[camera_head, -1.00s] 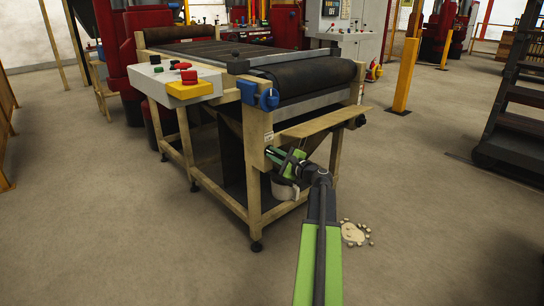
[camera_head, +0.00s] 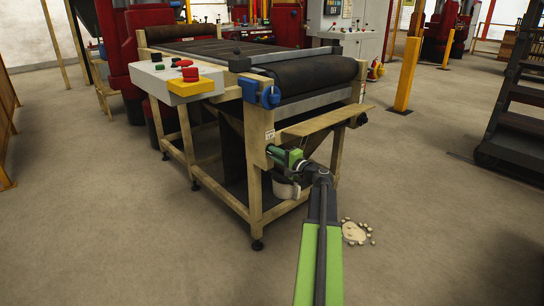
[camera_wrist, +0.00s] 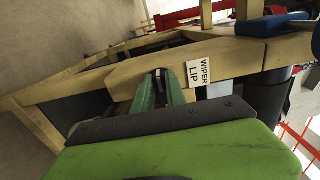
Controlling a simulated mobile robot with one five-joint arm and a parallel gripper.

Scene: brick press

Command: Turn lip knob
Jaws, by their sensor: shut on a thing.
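A control box (camera_head: 150,84) with a red button on a yellow block (camera_head: 194,88) stands left. A pale spill (camera_head: 354,232) with small lumps lies on the floor right of my arm. Floor around is mostly clear.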

